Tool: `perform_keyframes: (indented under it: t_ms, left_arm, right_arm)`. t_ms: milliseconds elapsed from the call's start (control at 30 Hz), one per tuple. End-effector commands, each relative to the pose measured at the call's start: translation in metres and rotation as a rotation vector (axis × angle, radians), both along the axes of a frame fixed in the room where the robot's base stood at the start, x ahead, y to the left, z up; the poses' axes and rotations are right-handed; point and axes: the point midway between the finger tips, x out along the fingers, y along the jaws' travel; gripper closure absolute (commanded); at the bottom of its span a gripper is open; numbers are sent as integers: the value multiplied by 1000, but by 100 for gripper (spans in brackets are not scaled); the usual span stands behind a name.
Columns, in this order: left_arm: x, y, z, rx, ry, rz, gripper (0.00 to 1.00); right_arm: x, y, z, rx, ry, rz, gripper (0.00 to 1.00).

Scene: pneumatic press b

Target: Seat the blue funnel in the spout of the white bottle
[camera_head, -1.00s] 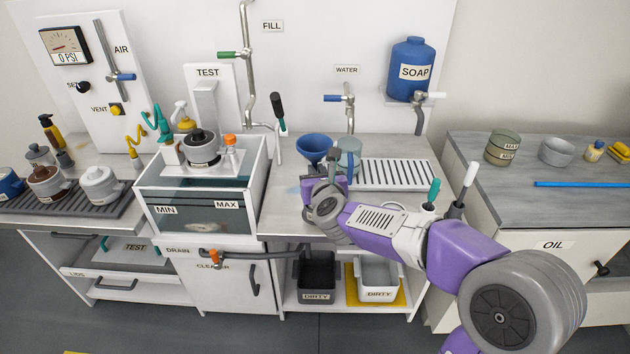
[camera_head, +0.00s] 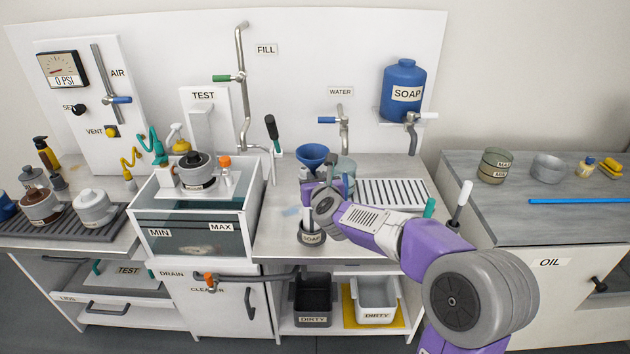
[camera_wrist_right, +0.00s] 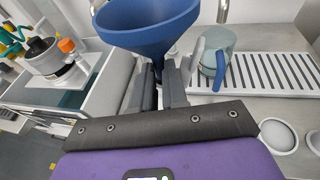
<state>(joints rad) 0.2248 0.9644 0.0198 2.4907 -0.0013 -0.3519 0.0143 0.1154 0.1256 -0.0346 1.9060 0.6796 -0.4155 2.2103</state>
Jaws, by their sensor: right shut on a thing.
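The blue funnel (camera_head: 311,156) is wide end up, with its stem held between the fingers of my right gripper (camera_head: 318,184). The wrist view shows the same funnel (camera_wrist_right: 147,28) just beyond the fingertips (camera_wrist_right: 158,80). My left gripper is out of view.
A clear blue-grey jug (camera_wrist_right: 216,62) stands close right of the funnel, beside the drain rack (camera_head: 395,193). A water tap (camera_head: 343,125) rises behind. The glass-walled test tank (camera_head: 195,235) is on the left. The counter left of the holder is bare.

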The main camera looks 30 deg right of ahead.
Motion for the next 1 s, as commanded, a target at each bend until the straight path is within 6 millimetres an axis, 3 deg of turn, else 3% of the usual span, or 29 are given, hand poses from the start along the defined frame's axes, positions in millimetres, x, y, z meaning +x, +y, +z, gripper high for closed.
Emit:
perform_keyframes:
  t_ms: [1000]
  left_arm:
    - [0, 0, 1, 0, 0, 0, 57]
  right_arm:
    - [0, 0, -10, 0, 1, -2, 100]
